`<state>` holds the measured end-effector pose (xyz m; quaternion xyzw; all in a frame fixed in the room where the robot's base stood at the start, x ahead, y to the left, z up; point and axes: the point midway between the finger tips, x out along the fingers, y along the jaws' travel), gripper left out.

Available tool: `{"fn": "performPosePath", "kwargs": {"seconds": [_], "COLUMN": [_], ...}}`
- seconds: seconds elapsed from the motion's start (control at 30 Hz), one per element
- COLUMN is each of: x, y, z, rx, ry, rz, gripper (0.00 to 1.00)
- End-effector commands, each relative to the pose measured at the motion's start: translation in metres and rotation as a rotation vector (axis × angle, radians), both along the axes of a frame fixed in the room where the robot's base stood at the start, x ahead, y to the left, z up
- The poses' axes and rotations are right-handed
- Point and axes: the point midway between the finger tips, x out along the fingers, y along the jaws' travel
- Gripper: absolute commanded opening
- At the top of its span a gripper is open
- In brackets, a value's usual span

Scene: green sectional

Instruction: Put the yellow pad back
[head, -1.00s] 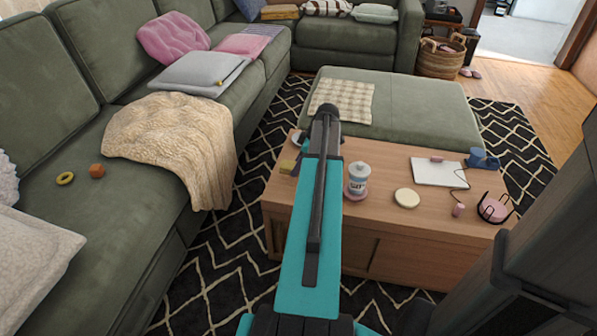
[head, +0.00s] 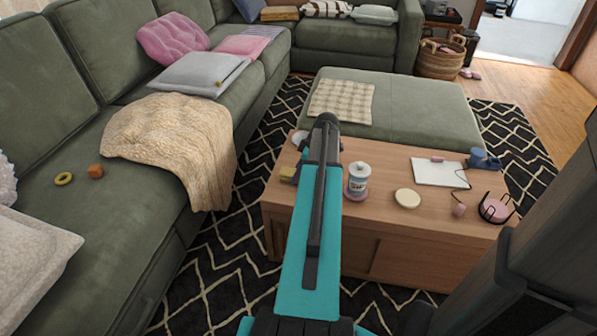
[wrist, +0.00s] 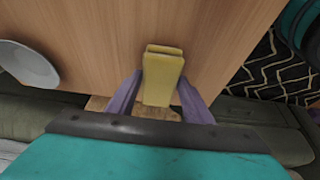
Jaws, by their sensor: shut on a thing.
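The yellow pad (wrist: 162,76) is a small yellow block between the purple fingers of my gripper (wrist: 160,95) in the wrist view. My gripper is shut on it, with the pad's far end sticking out past the fingertips over the wooden table top. In the head view, a small part of the pad (head: 287,173) shows left of my teal arm, near the table's left end. My arm hides most of the gripper there. I cannot tell whether the pad touches the table.
The wooden table (head: 400,232) carries a white canister (head: 356,178), a cream disc (head: 407,198), a white board (head: 438,172), a blue object (head: 482,159) and a black wire holder with pink discs (head: 495,208). A pale dish (wrist: 28,66) lies near the gripper. A green ottoman (head: 425,110) stands behind.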

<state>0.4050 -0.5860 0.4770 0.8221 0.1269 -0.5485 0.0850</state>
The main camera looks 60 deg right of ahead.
Motion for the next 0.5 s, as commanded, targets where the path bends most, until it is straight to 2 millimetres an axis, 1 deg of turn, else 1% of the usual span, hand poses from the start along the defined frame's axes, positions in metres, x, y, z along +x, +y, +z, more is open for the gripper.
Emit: {"fn": "performPosePath", "kwargs": {"seconds": [0.17, 0.2, 0.27, 0.3, 0.5], "x": [0.0001, 0.0001, 0.0001, 0.0001, 0.0002], "y": [0.0001, 0.0001, 0.0001, 0.0001, 0.0002], "z": [-0.0033, -0.0027, -0.0027, -0.0025, -0.0025], "rx": [0.0, 0.0, 0.0, 0.0, 0.0], "ry": [0.0, 0.0, 0.0, 0.0, 0.0], "rz": [0.0, 0.0, 0.0, 0.0, 0.0], "gripper": [0.25, 0.53, 0.63, 0.65, 0.65]}}
